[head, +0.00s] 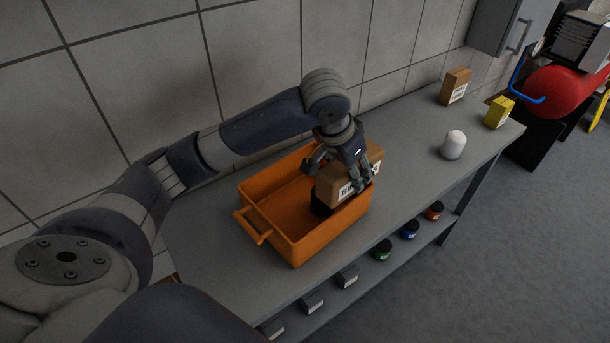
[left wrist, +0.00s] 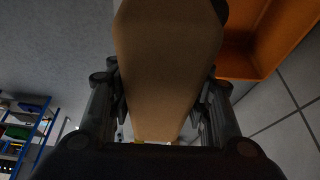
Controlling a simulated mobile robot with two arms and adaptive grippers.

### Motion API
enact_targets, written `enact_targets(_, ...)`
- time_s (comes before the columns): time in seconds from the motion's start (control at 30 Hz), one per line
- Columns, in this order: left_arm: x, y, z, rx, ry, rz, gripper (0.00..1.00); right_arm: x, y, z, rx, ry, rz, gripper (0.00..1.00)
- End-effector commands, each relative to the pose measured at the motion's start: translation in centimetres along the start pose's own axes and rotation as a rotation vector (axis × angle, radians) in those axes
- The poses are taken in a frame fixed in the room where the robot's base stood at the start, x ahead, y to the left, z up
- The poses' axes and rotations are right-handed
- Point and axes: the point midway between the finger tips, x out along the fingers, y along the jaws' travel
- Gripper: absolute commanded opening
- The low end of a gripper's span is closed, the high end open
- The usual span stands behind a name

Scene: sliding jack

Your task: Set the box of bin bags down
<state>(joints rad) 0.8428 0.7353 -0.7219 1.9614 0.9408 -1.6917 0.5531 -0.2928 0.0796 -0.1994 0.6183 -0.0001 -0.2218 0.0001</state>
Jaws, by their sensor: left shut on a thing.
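The box of bin bags (head: 333,187) is a brown carton with a white label reading "BI…". My left gripper (head: 352,176) is shut on it at the right end of the orange crate (head: 297,253). In the head view the box overlaps the crate's right part; I cannot tell whether it touches the crate. A dark round thing (head: 320,205) shows just below the box's left end. In the left wrist view the box (left wrist: 165,70) fills the middle between the two fingers, with the orange crate (left wrist: 262,40) at the upper right. My right gripper is not in view.
The grey bench (head: 405,180) has clear room right of the crate. A white rounded container (head: 453,145), a brown carton (head: 455,86) and a yellow box (head: 498,112) stand at its far right. A lower shelf holds several small jars (head: 410,230) and boxes. A tiled wall runs behind.

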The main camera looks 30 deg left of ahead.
Motion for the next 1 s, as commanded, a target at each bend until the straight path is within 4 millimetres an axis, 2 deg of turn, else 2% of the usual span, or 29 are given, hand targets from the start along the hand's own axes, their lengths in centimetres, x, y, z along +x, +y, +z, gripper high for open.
enact_targets(0.03, -0.4, -1.6, 0.6, -0.007, -0.002, -0.008, 0.07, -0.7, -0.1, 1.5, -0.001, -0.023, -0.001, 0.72)
enact_targets(0.1, -0.5, -3.2, 1.3, -0.007, -0.003, -0.007, 0.07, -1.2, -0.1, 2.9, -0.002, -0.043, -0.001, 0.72)
enact_targets(0.2, -0.7, -5.7, 2.4, -0.006, -0.003, -0.007, 0.07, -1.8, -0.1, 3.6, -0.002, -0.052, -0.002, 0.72)
enact_targets(0.3, -0.9, -8.0, 3.5, -0.006, -0.003, -0.006, 0.07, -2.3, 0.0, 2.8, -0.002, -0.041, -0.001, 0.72)
enact_targets(0.43, -1.0, -10.2, 4.5, -0.004, -0.001, -0.004, 0.07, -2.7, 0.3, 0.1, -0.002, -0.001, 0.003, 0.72)
enact_targets(0.53, -1.0, -11.1, 4.9, -0.002, 0.001, -0.002, 0.07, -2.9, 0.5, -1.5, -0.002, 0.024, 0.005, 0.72)
enact_targets(0.63, -0.7, -11.5, 5.2, -0.002, 0.001, 0.0, 0.07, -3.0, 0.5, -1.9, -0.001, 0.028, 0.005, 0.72)
enact_targets(0.83, 1.6, -11.4, 6.2, -0.001, 0.0, 0.0, 0.07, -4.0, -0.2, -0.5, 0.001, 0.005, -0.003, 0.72)
enact_targets(1.0, 2.3, -11.4, 6.4, 0.0, 0.003, -0.001, 0.07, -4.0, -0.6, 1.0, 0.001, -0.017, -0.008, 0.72)
